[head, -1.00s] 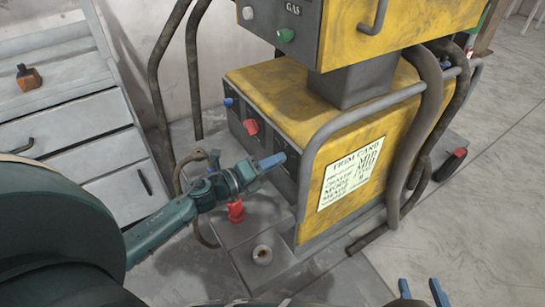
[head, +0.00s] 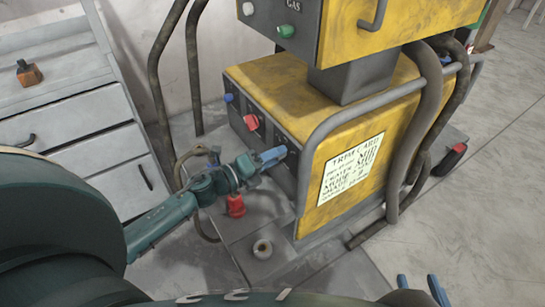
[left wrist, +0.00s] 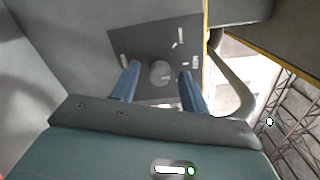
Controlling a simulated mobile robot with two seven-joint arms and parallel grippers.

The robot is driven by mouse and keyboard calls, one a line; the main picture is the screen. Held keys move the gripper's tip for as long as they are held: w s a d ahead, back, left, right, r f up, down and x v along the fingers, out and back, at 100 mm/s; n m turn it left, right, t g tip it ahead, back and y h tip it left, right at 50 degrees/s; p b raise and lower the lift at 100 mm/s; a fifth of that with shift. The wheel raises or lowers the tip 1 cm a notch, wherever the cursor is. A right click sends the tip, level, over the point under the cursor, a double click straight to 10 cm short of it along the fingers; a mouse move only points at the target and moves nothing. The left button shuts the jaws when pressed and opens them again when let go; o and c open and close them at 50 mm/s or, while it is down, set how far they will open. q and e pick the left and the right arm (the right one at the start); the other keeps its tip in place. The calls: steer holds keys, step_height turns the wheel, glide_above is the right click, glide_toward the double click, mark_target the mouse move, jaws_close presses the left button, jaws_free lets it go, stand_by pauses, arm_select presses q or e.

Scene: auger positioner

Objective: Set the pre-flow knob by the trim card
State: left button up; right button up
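The yellow machine's lower dark panel carries a blue knob (head: 229,98) and a red knob (head: 251,122). My left gripper (head: 273,156) is at this panel, to the right of the red knob, and hides part of the panel there. In the left wrist view a round grey knob (left wrist: 160,73) sits on a dark plate with white marks. The open blue fingers of my left gripper (left wrist: 158,84) show on either side of it, with gaps. The trim card (head: 350,168) is on the yellow side; "MID" is readable, smaller lines are not clear. My right gripper (head: 422,290) is open and empty.
A grey tube rail (head: 318,135) bends around the machine's corner near my left gripper. A red fitting (head: 235,205) and a small round cup (head: 262,249) are below my left arm. A grey drawer cabinet (head: 75,125) stands left.

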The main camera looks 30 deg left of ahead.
arm_select(q)
steer(key=p+v, duration=0.1)
steer(key=v, duration=1.2)
arm_select(e)
steer(key=shift+s+g, duration=0.25)
steer(key=shift+g, duration=0.25)
arm_select(q)
steer(key=shift+r, duration=0.15)
